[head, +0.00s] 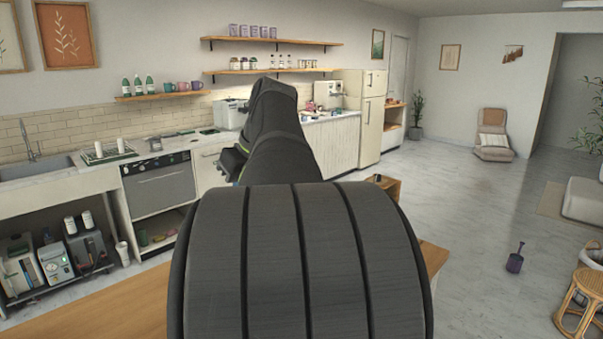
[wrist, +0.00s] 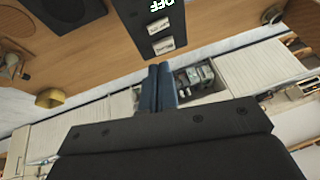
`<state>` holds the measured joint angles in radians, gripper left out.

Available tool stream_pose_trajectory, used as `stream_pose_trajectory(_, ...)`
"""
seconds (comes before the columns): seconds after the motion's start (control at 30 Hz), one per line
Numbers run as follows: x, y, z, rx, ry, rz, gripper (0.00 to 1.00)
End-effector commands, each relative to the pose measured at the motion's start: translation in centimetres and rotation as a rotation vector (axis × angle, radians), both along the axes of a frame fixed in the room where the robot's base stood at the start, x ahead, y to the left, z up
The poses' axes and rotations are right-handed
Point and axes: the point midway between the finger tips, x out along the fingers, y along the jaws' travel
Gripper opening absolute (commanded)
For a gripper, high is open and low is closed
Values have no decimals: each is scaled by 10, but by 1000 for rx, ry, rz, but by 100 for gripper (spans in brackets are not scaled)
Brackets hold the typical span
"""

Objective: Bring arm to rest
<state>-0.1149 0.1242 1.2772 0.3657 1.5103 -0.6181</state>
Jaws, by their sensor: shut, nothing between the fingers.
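My gripper (wrist: 158,88) shows in the wrist view as two blue fingers side by side, shut with nothing between them. Its tips are close to a dark device (wrist: 157,22) with a lit "OFF" display, over a wooden top. I cannot tell whether they touch. In the head view my dark arm fills the middle and hides what lies behind it; the gripper fingers cannot be made out there.
The wooden top (head: 95,311) lies below my arm. Behind stand a kitchen counter (head: 180,146), an oven (head: 160,187) and a fridge (head: 371,130). Open floor (head: 450,210) lies to the right, with a wicker stool (head: 583,290). A yellow cup-like thing (wrist: 50,98) shows in the wrist view.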

Motion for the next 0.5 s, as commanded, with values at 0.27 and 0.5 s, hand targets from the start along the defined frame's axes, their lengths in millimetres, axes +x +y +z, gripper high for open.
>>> stream_pose_trajectory(0.27, 5, 12, -26, -2, 1, 1, 0)
stream_pose_trajectory(0.5, 6, 13, -29, -2, 1, 0, 0)
